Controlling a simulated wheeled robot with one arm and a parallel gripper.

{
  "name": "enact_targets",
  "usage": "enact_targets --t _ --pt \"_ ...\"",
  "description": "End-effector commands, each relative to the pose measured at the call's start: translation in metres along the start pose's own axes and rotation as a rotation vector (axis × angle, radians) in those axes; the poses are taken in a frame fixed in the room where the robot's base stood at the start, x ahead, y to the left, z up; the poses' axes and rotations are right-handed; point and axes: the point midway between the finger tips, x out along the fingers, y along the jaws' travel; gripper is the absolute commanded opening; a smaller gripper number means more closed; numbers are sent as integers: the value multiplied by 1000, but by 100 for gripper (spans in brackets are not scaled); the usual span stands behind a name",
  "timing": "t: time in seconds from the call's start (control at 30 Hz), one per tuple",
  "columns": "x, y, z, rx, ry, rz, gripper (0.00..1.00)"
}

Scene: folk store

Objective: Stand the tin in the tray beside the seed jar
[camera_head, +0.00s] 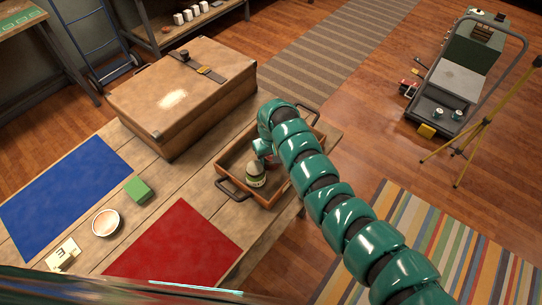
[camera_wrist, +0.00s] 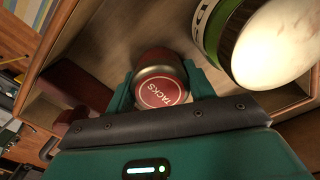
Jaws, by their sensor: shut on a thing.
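A red tin (camera_wrist: 162,92) with a metal rim and a "TACKS" label is between the two green fingers of my gripper (camera_wrist: 160,78) in the wrist view. My gripper is shut on it. The jar (camera_wrist: 272,45), with a pale domed lid and a green band, is at the upper right there, beside the right finger. In the head view the jar (camera_head: 256,180) stands in the brown wooden tray (camera_head: 222,164), near its front. My gripper (camera_head: 266,150) is over the tray behind the jar. My arm hides the tin there. I cannot tell whether the tin touches the tray floor.
The tray has dark handles and lies on a plank table. A brown case (camera_head: 175,95) stands behind it to the left. A red mat (camera_head: 180,245), blue mat (camera_head: 65,195), green block (camera_head: 138,189), round dish (camera_head: 106,222) and number card (camera_head: 63,254) lie on the table.

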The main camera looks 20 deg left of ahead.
Motion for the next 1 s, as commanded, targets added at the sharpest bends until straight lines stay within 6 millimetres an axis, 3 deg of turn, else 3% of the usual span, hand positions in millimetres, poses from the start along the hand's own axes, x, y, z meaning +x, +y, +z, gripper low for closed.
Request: enact_targets --t 0.33,0.37,0.47,0.77,1.0 --pt "4 0 0 0 1 0 29" --pt "4 0 0 0 1 0 55" --pt "3 0 0 0 1 0 75" --pt "2 0 0 0 1 -1 75" --pt "-13 0 -1 0 3 -2 75"
